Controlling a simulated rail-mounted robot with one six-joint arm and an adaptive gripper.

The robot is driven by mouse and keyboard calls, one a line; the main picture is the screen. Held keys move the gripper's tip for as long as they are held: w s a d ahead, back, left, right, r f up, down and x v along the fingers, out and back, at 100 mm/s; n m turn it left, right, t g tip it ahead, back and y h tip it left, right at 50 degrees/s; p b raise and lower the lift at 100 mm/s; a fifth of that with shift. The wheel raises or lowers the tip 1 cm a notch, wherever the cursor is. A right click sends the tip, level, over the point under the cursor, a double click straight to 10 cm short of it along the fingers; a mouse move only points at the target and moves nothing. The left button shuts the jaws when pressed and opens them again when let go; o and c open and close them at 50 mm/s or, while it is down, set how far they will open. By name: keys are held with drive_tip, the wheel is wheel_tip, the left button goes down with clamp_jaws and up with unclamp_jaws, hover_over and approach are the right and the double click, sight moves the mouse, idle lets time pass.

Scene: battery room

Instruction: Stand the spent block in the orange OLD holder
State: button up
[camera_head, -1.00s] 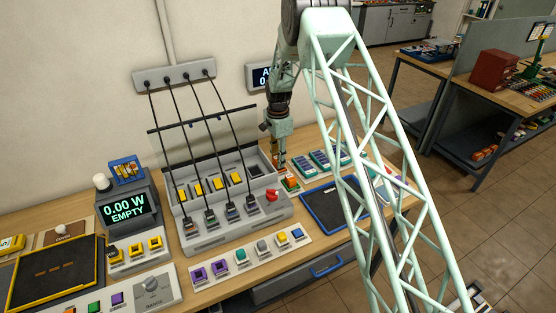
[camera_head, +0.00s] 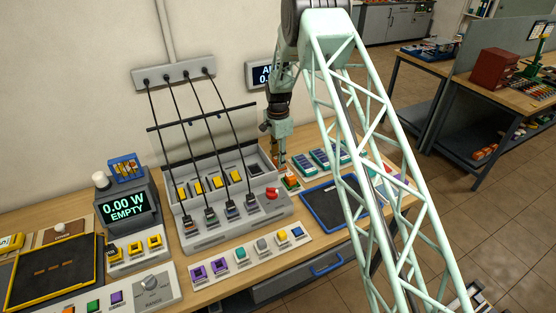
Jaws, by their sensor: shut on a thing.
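My gripper (camera_head: 279,156) points down at the back right of the grey charging rack. It is shut on a small block, taken to be the spent block, which is mostly hidden between the fingers. The orange holder (camera_head: 291,183) sits on the bench just right of the rack, directly below and slightly right of my gripper. The holder is small here and partly covered, and its label cannot be read. I cannot tell whether the held block touches the holder.
The grey rack (camera_head: 215,237) with yellow-topped blocks and hanging cables stands to the left. A red knob (camera_head: 271,193) is close by. Teal-topped blocks (camera_head: 320,160) lie to the right, with a blue-rimmed tray (camera_head: 318,211) in front. My lattice arm link hides part of the right side.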

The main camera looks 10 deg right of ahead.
drive_tip(key=shift+f, duration=0.1)
drive_tip(key=o, duration=0.6)
wheel_tip(320, 180, up, 11)
drive_tip(key=p, duration=0.2)
idle(1.7)
idle(0.6)
